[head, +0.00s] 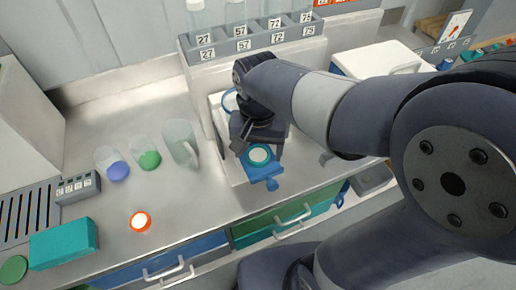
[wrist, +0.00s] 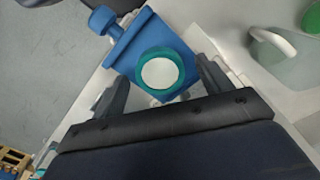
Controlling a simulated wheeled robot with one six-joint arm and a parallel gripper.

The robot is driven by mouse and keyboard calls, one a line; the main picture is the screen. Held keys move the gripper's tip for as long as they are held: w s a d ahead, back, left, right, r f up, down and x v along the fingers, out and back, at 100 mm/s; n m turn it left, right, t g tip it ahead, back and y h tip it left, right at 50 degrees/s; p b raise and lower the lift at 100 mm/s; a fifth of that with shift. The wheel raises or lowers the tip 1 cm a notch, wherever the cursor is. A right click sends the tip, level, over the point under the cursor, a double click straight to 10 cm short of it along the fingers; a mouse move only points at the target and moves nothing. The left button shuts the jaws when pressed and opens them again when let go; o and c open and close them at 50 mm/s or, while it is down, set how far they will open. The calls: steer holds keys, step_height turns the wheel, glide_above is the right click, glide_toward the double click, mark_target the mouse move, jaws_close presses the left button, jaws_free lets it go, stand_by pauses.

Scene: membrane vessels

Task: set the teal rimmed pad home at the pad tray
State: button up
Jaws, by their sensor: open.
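The teal rimmed pad (head: 258,154) has a round white face and a teal ring. It lies on a blue square tray (head: 265,174) with a knob at its front, which may be the pad tray. In the wrist view the pad (wrist: 160,72) shows on the blue tray (wrist: 150,40), near the edge closest to my gripper. My gripper (wrist: 162,70) is open, with one finger on each side of the pad and a gap to it. In the head view my gripper (head: 257,150) is right at the pad. Whether the pad is fully seated is unclear.
A white unit (head: 235,172) lies under the blue tray, with a blue-ringed disc (head: 230,100) behind. Left on the counter are a clear jug (head: 180,142), green and blue vessels, an orange-rimmed pad (head: 140,221) and a teal box (head: 63,243). A numbered rack stands behind.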

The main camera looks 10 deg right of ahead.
mark_target(258, 154)
step_height(258, 154, up, 10)
steer(key=shift+r, duration=0.25)
stand_by(0.4)
step_height(258, 154, down, 11)
steer(key=shift+r, duration=0.55)
steer(key=shift+f, duration=0.1)
